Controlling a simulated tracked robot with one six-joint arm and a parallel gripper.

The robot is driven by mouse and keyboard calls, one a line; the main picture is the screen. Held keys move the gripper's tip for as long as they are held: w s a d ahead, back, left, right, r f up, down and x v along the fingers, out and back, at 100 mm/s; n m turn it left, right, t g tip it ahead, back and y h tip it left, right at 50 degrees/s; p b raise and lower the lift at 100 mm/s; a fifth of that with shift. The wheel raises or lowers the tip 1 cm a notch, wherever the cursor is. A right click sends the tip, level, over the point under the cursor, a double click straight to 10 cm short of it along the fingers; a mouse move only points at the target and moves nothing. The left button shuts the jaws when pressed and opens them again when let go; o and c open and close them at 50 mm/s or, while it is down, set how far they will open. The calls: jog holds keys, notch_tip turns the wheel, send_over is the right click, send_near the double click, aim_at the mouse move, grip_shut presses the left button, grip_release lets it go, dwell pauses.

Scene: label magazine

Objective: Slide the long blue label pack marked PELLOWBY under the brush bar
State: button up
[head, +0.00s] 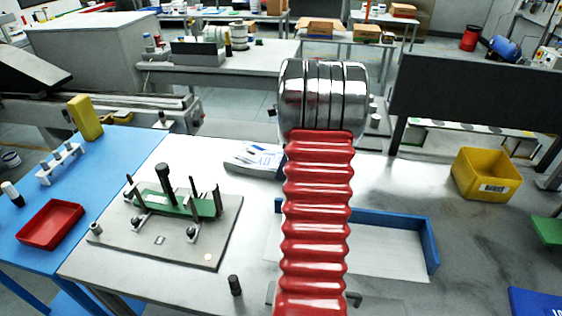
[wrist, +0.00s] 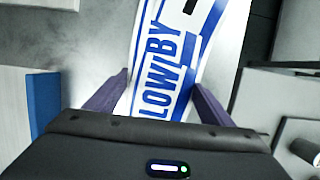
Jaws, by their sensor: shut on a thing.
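In the wrist view my gripper (wrist: 163,85) has its two purple fingers on either side of a long white label pack (wrist: 165,50) with blue print. The letters LOWBY show between the fingers, and the far end runs out of frame. In the head view my red arm hides the gripper. A white and blue item (head: 255,158) shows just left of my arm there; I cannot tell whether it is the held pack. A magazine with a green body (head: 178,204) and dark upright posts stands on a grey plate (head: 205,257) at left. I cannot single out the brush bar.
A blue-edged tray (head: 432,245) lies right of my arm, partly hidden by it. A black peg (head: 235,285) stands near the table's front. A yellow bin (head: 487,174) is at far right. A red tray (head: 49,224) sits on the blue table at left.

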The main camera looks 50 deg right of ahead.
jog(key=shift+s+d, duration=0.45)
jog(key=shift+s, duration=0.35)
jog(key=shift+s+d, duration=0.4)
jog(key=shift+s, duration=0.35)
jog(key=o, duration=1.8)
jog(key=v, duration=1.3)
jog(key=shift+s+r, duration=0.2)
jog(key=shift+r, duration=0.1)
jog(key=shift+s, duration=0.1)
